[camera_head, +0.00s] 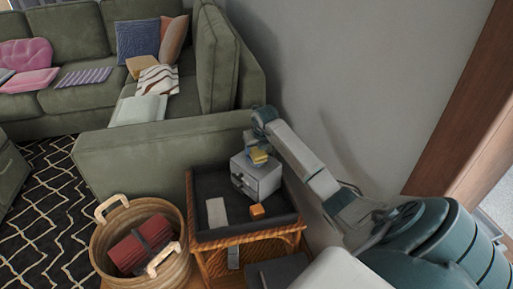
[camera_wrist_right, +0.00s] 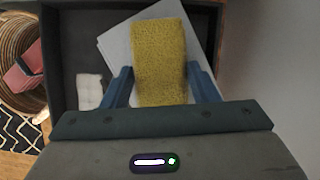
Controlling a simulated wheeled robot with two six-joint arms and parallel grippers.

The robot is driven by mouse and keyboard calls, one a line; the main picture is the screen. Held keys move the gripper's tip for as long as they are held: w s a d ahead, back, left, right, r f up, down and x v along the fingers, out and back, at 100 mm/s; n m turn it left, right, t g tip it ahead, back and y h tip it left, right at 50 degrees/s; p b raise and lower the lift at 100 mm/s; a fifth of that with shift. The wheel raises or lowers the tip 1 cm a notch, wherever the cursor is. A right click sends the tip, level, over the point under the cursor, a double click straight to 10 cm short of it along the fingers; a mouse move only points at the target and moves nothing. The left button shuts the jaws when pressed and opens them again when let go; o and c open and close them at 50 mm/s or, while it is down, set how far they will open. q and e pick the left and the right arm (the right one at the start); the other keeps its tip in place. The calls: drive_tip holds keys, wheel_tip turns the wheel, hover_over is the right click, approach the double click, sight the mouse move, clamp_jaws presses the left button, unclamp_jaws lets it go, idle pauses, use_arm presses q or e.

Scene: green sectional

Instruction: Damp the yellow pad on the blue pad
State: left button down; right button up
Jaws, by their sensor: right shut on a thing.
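The yellow pad (camera_wrist_right: 158,50) is a rough, sponge-like block. It sits between the blue fingers of my right gripper (camera_wrist_right: 160,82), which is shut on it. In the head view the pad (camera_head: 259,156) is small, at the tip of my right gripper (camera_head: 259,150). It is over a grey drawer box (camera_head: 262,180); whether it touches the box top I cannot tell. I cannot pick out a blue pad in either view. My left gripper is not in view.
The box stands in a dark tray (camera_head: 282,220) on a wicker stand, with a pale flat piece (camera_head: 217,211) and an orange block (camera_head: 257,211). A basket (camera_head: 108,262) stands left. The green sofa (camera_head: 150,150) is behind; a wall is right.

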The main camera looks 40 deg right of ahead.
drive_tip(key=shift+f, duration=0.4)
idle(1.1)
drive_tip(key=shift+r+p, duration=2.2)
drive_tip(key=shift+r, duration=1.35)
